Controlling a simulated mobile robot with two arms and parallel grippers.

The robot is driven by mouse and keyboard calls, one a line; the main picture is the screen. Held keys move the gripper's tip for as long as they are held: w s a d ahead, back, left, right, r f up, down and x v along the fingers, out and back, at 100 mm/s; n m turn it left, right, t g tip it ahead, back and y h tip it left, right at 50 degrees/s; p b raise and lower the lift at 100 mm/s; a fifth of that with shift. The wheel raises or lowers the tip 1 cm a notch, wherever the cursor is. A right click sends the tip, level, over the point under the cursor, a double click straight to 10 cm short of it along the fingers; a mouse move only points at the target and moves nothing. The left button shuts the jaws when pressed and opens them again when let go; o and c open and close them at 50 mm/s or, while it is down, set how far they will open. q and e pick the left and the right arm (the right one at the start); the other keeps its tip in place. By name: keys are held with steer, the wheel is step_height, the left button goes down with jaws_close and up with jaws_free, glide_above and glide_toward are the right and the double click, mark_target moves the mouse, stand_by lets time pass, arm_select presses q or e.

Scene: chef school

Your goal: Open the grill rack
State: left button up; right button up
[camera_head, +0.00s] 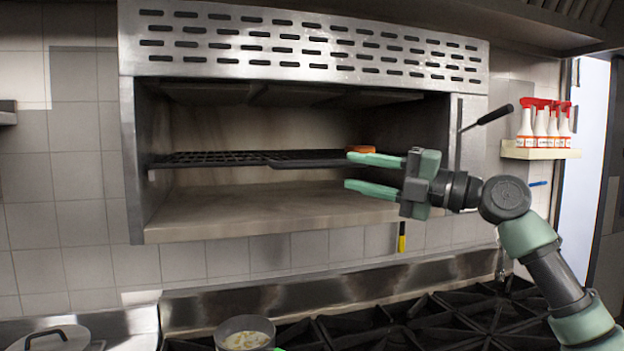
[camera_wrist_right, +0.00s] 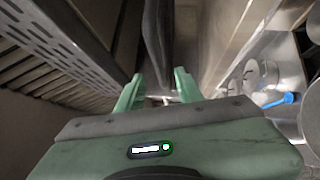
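The grill rack (camera_head: 215,158) is a dark, flat grate, level inside the open steel grill housing (camera_head: 300,45). Its right part is a darker flat section, with a small orange piece (camera_head: 361,149) at the right end near my gripper. My right gripper (camera_head: 352,171) is open at the housing's right front, its two green fingers pointing left, one above the other. The upper finger is near rack height and overlaps the rack's right end in the picture; contact cannot be told. In the right wrist view the open fingers (camera_wrist_right: 158,88) have a dark flat shape beyond them.
A black-handled lever (camera_head: 495,114) sticks out at the housing's right side. A shelf (camera_head: 540,153) with several red-topped bottles (camera_head: 540,122) hangs to the right. Below are a black stove grate (camera_head: 430,325), a small pan (camera_head: 245,333) and a lidded pot (camera_head: 50,340).

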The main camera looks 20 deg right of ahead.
mark_target(330, 164)
steer(key=p+x, duration=0.4)
steer(key=x, duration=0.2)
steer(key=shift+w+a+r, duration=0.2)
steer(key=shift+a, duration=0.1)
steer(key=shift+w+a+f, duration=0.1)
steer(key=shift+w+a, duration=0.25)
steer(key=shift+a, duration=0.05)
steer(key=shift+s+d, duration=0.1)
steer(key=shift+d, duration=0.05)
jaws_close()
stand_by(0.6)
